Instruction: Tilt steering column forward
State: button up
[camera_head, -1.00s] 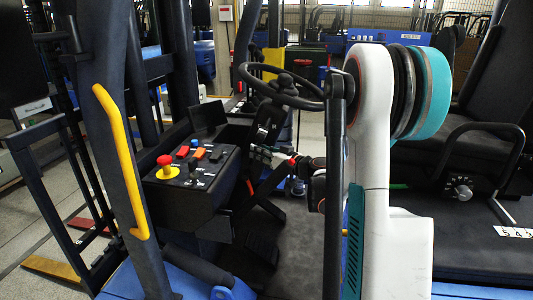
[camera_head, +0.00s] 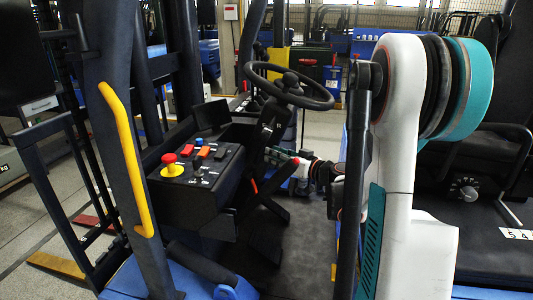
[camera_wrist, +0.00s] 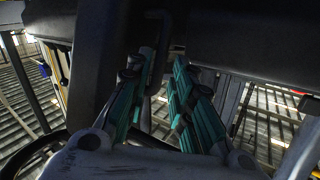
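The black steering wheel (camera_head: 316,103) sits on top of the dark steering column (camera_head: 268,133) in the head view. The column leans, with its top toward the right. My gripper (camera_head: 272,155), with green fingers, is at the right of the column, below the wheel. Whether it touches the column cannot be told. In the wrist view, my gripper (camera_wrist: 160,72) has its two green fingers apart. A dark hooked lever (camera_wrist: 157,45) shows between and beyond the fingertips. A large dark part fills the upper left there.
A black control box (camera_head: 195,175) with a red emergency button stands left of the column. A yellow grab handle (camera_head: 128,160) is on the left post. The black seat (camera_head: 480,150) is at the right, behind my arm. The grey floor mat (camera_head: 290,240) is clear.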

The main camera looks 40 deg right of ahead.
jog(key=v, duration=0.6)
jog(key=shift+s, duration=0.25)
jog(key=shift+c, duration=0.2)
